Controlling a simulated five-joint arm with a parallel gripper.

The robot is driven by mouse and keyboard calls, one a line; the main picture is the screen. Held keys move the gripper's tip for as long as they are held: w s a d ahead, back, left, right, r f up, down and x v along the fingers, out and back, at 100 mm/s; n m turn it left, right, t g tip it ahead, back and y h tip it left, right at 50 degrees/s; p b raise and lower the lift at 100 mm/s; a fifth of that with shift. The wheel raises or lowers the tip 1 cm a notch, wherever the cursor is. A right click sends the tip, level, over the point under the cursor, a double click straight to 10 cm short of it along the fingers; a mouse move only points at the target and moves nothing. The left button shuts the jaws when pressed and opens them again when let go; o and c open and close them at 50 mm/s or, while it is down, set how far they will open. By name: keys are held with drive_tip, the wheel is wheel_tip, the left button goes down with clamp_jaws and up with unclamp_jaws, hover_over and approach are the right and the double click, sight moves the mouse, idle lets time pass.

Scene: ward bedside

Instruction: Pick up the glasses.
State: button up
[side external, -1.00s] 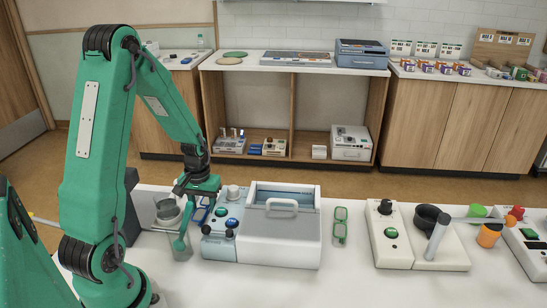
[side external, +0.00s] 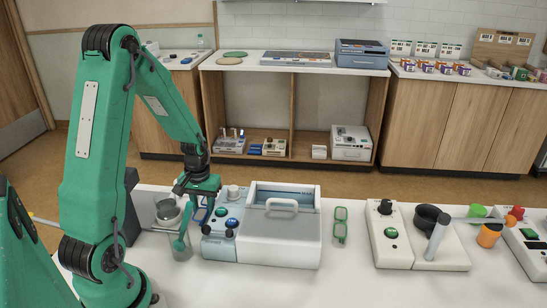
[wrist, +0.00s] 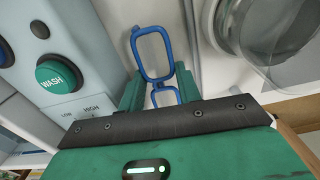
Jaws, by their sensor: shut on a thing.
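Blue-framed glasses (wrist: 151,52) stand out between the two green fingers of my gripper (wrist: 158,88) in the wrist view. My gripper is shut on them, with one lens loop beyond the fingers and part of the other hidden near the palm. In the side view the blue glasses (side external: 200,215) show only partly behind my gripper (side external: 194,222), low near the table and left of the washer machine. A second pair of glasses, green-framed (side external: 340,225), lies on the table right of the machine, apart from my gripper.
The white and blue washer machine (side external: 285,250) stands close to my gripper's right. A clear jar (side external: 182,252) stands close by at the left. A device with a dark cup (side external: 430,217) and an orange cup (side external: 488,236) are farther right. White table (side external: 345,275) is bare in front.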

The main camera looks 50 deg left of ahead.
wheel_tip(320, 180, up, 10)
idle(0.7)
idle(0.5)
wheel_tip(320, 180, up, 6)
hover_over(203, 207)
drive_tip(key=w+d+m, duration=0.4)
drive_tip(key=w+m, duration=0.2)
drive_tip(key=w, duration=0.1)
drive_tip(key=w+d+m, duration=1)
drive_tip(key=d+m, duration=0.1)
wheel_tip(203, 207, down, 5)
drive_tip(key=shift+s+d+f, duration=0.1)
drive_tip(key=shift+f, duration=0.1)
